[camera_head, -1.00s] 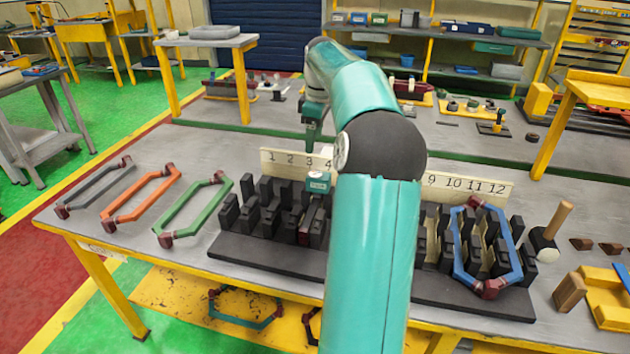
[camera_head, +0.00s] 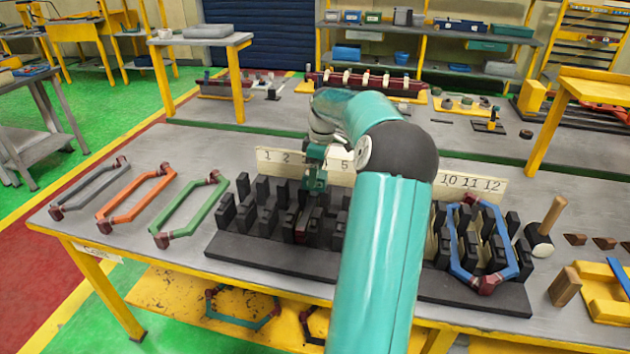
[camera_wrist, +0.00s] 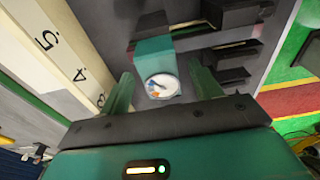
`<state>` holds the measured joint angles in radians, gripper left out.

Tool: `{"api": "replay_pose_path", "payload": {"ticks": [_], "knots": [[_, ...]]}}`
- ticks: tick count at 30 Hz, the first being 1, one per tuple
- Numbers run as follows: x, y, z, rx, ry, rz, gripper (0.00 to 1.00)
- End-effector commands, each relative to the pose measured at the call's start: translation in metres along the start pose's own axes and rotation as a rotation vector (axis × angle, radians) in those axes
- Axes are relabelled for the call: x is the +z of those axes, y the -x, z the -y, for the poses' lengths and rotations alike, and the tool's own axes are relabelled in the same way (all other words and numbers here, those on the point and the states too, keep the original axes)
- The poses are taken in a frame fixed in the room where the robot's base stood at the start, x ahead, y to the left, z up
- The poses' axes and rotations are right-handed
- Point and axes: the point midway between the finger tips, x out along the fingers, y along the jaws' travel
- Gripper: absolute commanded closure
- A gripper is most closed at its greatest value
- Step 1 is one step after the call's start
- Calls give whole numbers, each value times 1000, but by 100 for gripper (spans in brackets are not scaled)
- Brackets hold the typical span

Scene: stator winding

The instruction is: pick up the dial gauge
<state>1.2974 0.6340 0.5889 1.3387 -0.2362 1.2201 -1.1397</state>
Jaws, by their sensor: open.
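The dial gauge (camera_wrist: 161,86) shows in the wrist view as a teal block with a round white dial. It sits between the two fingers of my gripper (camera_wrist: 162,78), which is open, with a visible gap to each finger. In the head view my gripper (camera_head: 315,168) is low over the left part of the black slotted block (camera_head: 270,252), just in front of the number strip. There the gauge and the fingers blend together, so I cannot tell them apart clearly.
A number strip (camera_head: 474,182) stands behind the block's dark posts. A blue coil frame (camera_head: 456,245) rests on the block's right side. Green (camera_head: 190,210), orange (camera_head: 137,195) and grey (camera_head: 90,185) frames lie left. A mallet (camera_head: 545,232) stands right.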

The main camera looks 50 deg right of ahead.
Motion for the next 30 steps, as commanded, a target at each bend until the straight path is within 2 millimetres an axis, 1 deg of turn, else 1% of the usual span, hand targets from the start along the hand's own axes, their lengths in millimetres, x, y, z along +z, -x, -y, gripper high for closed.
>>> {"api": "replay_pose_path", "payload": {"ticks": [1,5,12,17,18,19,20,30], "knots": [[0,-8,1,-3,1,0,36],[0,-21,0,-1,0,0,36],[0,-22,0,0,0,0,36],[0,-22,0,0,0,0,68],[0,-22,0,0,0,0,76],[0,-22,0,0,0,0,82],[0,-22,0,1,0,0,85],[-1,-19,0,2,0,0,85]]}}
